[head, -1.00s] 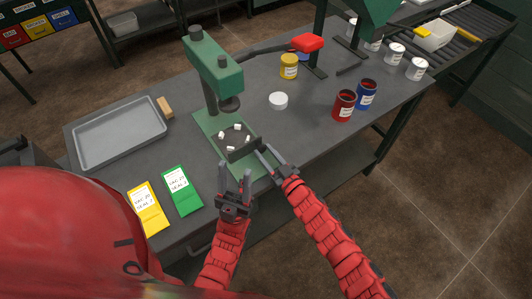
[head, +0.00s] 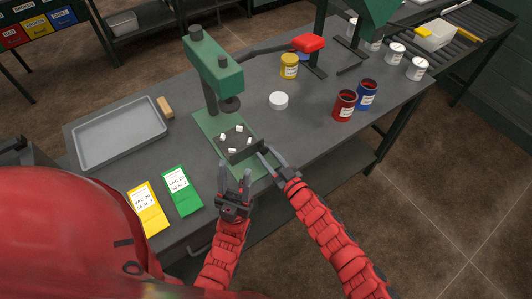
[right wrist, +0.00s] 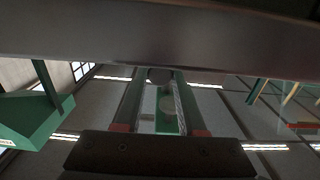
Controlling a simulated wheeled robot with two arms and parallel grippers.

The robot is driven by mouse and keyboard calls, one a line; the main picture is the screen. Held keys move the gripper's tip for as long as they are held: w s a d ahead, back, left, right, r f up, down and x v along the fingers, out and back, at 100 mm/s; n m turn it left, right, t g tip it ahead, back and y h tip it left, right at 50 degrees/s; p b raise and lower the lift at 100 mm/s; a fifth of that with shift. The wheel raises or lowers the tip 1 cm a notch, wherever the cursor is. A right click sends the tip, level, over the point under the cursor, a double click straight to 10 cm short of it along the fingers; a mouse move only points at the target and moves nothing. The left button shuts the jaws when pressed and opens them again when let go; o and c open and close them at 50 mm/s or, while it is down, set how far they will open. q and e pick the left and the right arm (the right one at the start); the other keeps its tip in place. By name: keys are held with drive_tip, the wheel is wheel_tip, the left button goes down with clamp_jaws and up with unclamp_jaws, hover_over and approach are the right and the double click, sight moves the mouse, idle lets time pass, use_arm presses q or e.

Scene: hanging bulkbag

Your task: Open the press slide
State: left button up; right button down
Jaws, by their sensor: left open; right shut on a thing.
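The green press (head: 215,65) stands on a green base plate (head: 208,122) on the grey bench. Its slide (head: 240,153) is a dark shallow tray that sticks out from under the press head toward me, with several small white pieces in it. My right gripper (head: 264,155) is shut at the right end of the slide's front edge; the exact contact is hidden by the fingers. In the right wrist view a broad dark bar (right wrist: 160,35) crosses beyond the fingers. My left gripper (head: 247,181) is open and empty, just in front of the slide, fingers pointing up.
Yellow (head: 145,207) and green (head: 182,188) labelled packets lie left of my left gripper. A grey tray (head: 122,165) and a tan block (head: 165,107) are at the left. A white lid (head: 279,100), red (head: 344,105) and blue (head: 367,94) cans stand at the right.

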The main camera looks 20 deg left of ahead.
drive_tip(key=v, duration=1.1)
drive_tip(key=shift+s+d, duration=0.25)
drive_tip(key=c, duration=0.5)
unclamp_jaws()
drive_tip(key=b+v, duration=0.1)
drive_tip(key=v, duration=1.6)
drive_tip(key=shift+s+d, duration=0.15)
drive_tip(key=shift+d, duration=0.05)
